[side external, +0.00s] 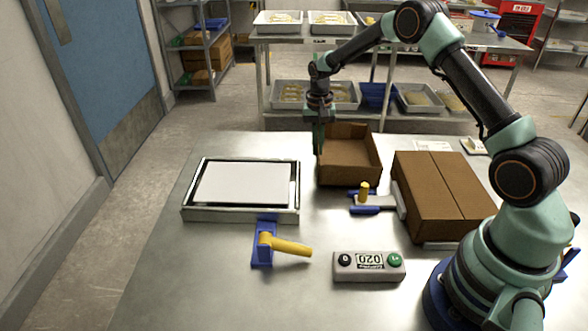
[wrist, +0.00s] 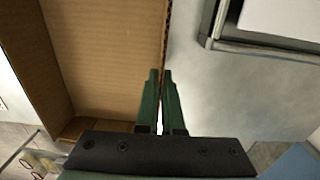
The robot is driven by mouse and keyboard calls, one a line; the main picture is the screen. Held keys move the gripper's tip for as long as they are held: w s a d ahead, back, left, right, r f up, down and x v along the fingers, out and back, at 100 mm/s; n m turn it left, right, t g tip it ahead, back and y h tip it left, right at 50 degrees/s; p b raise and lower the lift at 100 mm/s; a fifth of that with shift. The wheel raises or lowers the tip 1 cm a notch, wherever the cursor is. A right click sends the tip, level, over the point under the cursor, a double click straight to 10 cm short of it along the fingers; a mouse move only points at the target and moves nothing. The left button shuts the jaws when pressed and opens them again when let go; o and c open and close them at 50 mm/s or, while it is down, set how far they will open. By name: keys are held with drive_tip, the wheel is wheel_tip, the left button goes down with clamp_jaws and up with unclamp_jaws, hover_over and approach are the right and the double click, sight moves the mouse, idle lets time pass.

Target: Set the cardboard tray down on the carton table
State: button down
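The cardboard tray (side external: 362,165) is an open brown box near the back of the steel table (side external: 215,275), in the middle of the side view. In the wrist view its inside (wrist: 95,50) fills the upper left. My gripper (side external: 319,140) points down at the tray's left wall. In the wrist view my gripper's fingers (wrist: 160,78) are close together, with the thin wall edge between them, one finger inside the tray and one outside. The tray looks level. I cannot tell whether its underside touches the table.
A checkweigher with a white plate (side external: 241,184) is left of the tray. A closed brown carton (side external: 440,190) lies to the right. The table's front left is clear.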

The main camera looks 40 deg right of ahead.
drive_tip(key=shift+f, duration=0.2)
drive_tip(key=c, duration=1)
unclamp_jaws()
wheel_tip(320, 180, up, 11)
drive_tip(key=shift+w+r, duration=0.15)
drive_tip(key=shift+r, duration=0.4)
